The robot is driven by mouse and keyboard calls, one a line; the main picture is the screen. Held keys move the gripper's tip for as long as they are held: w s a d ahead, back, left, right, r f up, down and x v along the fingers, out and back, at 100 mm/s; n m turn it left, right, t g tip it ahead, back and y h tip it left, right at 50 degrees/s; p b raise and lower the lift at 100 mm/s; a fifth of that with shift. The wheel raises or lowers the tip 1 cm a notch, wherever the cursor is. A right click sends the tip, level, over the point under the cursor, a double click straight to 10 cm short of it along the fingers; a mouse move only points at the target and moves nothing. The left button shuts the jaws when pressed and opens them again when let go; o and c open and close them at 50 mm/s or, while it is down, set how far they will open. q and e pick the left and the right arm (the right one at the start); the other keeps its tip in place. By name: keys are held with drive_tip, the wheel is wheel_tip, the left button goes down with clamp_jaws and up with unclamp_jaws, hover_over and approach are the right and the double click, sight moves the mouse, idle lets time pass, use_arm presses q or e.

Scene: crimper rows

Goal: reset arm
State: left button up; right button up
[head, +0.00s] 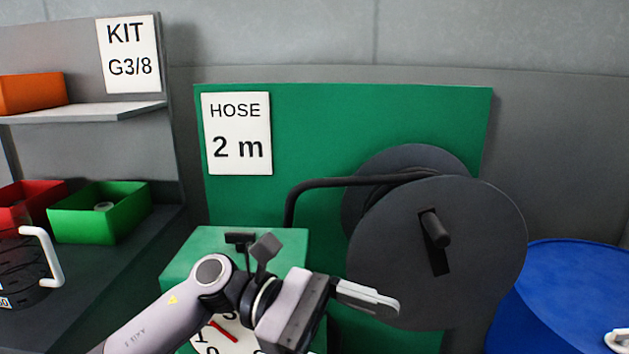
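My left arm comes in from the bottom left. Its gripper (370,297) points right, in front of the lower part of the dark hose reel (470,280). The finger end is seen nearly side-on, so I cannot tell a gap between the fingers. I see nothing held in it. I cannot tell whether it touches the reel.
A green box (200,250) with a dial stands behind my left arm. A black hose (330,183) arches to the reel, before a green panel (380,115). Shelves with bins (100,225) are left. A blue drum (580,290) is right, with a small white piece on it.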

use_arm(q)
drive_tip(key=w+a+f+m+t+y, duration=0.25)
drive_tip(key=a+f+m+t, duration=0.5)
drive_tip(key=m+t, duration=0.55)
drive_tip(key=w+a+f+m+t+y, duration=0.2)
drive_tip(key=w+a+f+m+t, duration=0.35)
drive_tip(key=m+t, duration=0.8)
drive_tip(key=s+a+f+n+g+y, duration=0.3)
drive_tip(key=s+a+f+n, duration=0.1)
drive_tip(key=f, duration=0.4)
drive_tip(key=s+a+f+n+g+y, duration=0.3)
drive_tip(key=s+a+f+n, duration=0.1)
drive_tip(key=s+f, duration=0.3)
drive_tip(key=s+a+f+n+g+y, duration=0.3)
drive_tip(key=s+f+n, duration=0.3)
drive_tip(key=f, duration=0.3)
drive_tip(key=shift+a+f, duration=0.15)
drive_tip(key=shift+a, duration=0.55)
